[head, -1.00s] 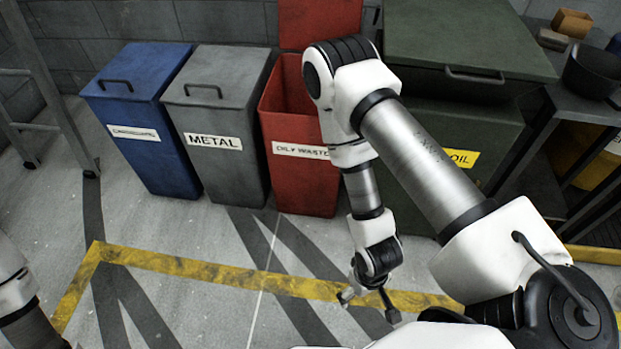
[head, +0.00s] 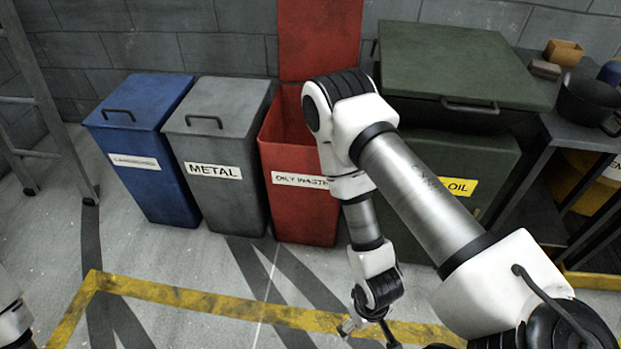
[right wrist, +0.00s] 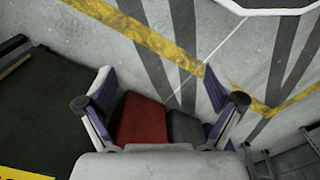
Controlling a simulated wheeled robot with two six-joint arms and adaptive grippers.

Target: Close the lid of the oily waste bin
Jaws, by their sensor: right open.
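The red oily waste bin (head: 283,215) stands in the row of bins in the head view. Its red lid (head: 320,40) is open, standing upright against the wall behind it. My right arm covers part of the bin's right side and opening. My right gripper (head: 368,330) hangs low in front of the bins, apart from the red bin and its lid. In the right wrist view its fingers (right wrist: 168,108) are spread and empty, with the red bin (right wrist: 142,120) beyond them. Only a piece of my left arm shows at the left edge; its gripper is out of view.
A grey metal bin (head: 225,140) and a blue bin (head: 150,150), both lidded, stand left of the red bin. A dark green oil container (head: 450,150) stands right of it, beside a dark bench (head: 560,125). A yellow floor line (head: 220,303) crosses the clear floor in front.

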